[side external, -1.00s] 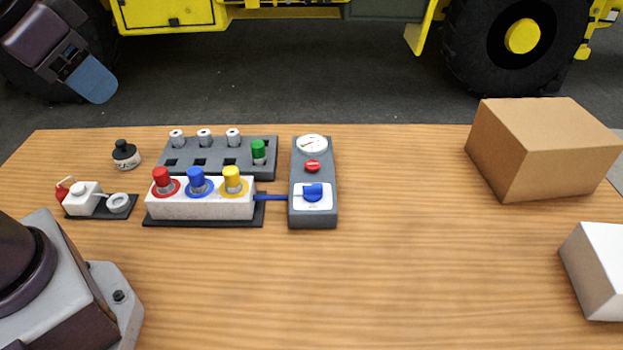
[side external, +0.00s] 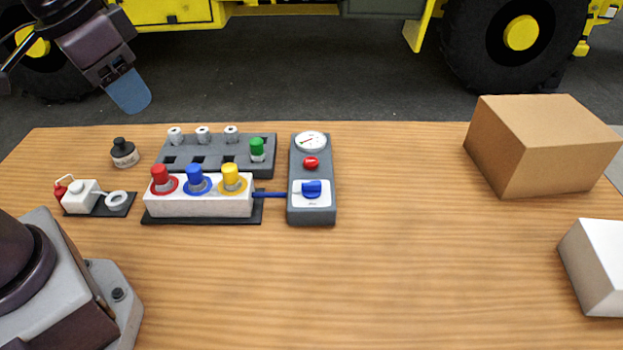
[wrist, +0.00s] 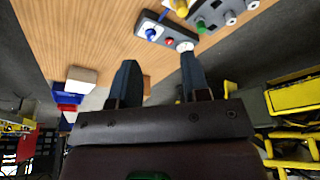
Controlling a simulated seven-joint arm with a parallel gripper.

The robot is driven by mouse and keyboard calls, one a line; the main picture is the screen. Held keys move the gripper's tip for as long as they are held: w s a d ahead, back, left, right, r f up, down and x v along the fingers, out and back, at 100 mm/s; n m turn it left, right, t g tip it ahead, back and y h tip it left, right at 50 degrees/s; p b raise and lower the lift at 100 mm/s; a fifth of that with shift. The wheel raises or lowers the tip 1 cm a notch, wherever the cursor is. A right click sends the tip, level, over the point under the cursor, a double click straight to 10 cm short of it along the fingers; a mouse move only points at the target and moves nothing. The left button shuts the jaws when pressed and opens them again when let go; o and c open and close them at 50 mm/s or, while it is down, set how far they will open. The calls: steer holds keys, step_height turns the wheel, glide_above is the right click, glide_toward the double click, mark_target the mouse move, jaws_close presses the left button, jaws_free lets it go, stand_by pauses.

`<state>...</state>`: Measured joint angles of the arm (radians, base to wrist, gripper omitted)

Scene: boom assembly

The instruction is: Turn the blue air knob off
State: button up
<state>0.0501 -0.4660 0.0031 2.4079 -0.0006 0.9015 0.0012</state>
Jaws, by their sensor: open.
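The blue air knob (side external: 312,188) sits on a white plate at the near end of the grey control panel (side external: 326,215). A red button and a round gauge are farther back on the same panel. In the wrist view the blue knob (wrist: 152,33) shows near the top, with the gauge beside a fingertip in the picture. My gripper (side external: 130,95) is at the upper left in the side view, raised and well away from the knob. In the wrist view its two fingers (wrist: 158,65) are spread apart with nothing between them.
A white block with red, blue and yellow fittings (side external: 200,208) stands left of the panel, joined to it by a blue hose. A grey rack (side external: 215,155) is behind it. A cardboard box (side external: 540,145) and white box (side external: 600,265) stand right. The table's middle is clear.

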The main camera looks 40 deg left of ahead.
steer(key=w+d+f+m+g, duration=0.25)
steer(key=w+f, duration=0.25)
steer(key=w, duration=0.6)
steer(key=m, duration=0.6)
glide_above(312, 182)
steer(key=shift+f, duration=4.75)
steer(key=shift+g, duration=0.45)
step_height(312, 182, down, 12)
steer(key=shift+c, duration=0.2)
jaws_close()
